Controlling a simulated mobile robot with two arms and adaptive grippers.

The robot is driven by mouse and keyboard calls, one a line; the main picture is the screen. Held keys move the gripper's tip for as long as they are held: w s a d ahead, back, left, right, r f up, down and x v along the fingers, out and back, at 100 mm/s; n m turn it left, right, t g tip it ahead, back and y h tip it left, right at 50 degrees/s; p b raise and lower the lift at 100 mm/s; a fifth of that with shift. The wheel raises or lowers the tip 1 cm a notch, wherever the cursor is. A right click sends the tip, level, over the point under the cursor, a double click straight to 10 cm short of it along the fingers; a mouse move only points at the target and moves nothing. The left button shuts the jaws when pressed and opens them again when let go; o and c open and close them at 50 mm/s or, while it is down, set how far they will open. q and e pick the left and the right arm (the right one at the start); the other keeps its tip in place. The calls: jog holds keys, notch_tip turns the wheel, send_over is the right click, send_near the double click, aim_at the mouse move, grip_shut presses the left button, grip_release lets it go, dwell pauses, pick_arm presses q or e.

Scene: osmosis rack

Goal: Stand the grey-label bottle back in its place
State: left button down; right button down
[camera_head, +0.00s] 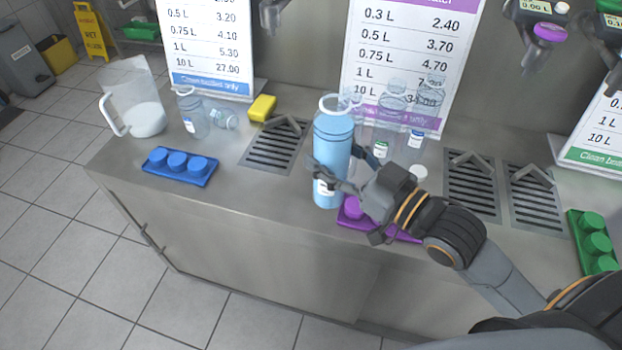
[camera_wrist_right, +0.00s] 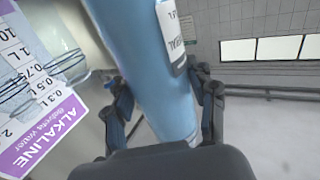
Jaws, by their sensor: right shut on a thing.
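A tall light-blue bottle (camera_head: 334,140) with a white loop on top is near the middle of the counter. Its label is white with a grey band, as the right wrist view of the bottle (camera_wrist_right: 158,60) shows. My right gripper (camera_head: 330,178) is shut around its lower half. The bottle is close to upright in the head view, in front of the clear bottles and beside the purple tray. I cannot tell whether its base touches the counter. My left gripper is not in view.
Clear bottles with green (camera_head: 382,147) and blue (camera_head: 416,138) labels stand close behind. A purple tray (camera_head: 404,236) lies under my right gripper. A blue tray with caps (camera_head: 180,166), a clear jug (camera_head: 135,110) and a yellow sponge (camera_head: 262,108) are left. Drain grates (camera_head: 275,148) are set in the counter.

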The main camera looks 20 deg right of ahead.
jog(key=shift+w+a+f+b, duration=0.1)
jog(key=shift+w+f+b, duration=0.45)
jog(key=shift+b, duration=0.15)
jog(key=shift+w+p, duration=0.4)
jog(key=shift+w, duration=0.6)
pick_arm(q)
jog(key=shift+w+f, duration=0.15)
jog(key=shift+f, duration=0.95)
pick_arm(e)
jog(key=w+f, duration=0.5)
jog(key=f, duration=0.4)
jog(key=shift+a, duration=0.4)
jog(key=shift+f, duration=0.1)
jog(key=shift+c, duration=2.4)
grip_release()
jog(key=shift+s+f, duration=0.1)
jog(key=shift+f, duration=0.05)
jog(key=shift+o, duration=0.2)
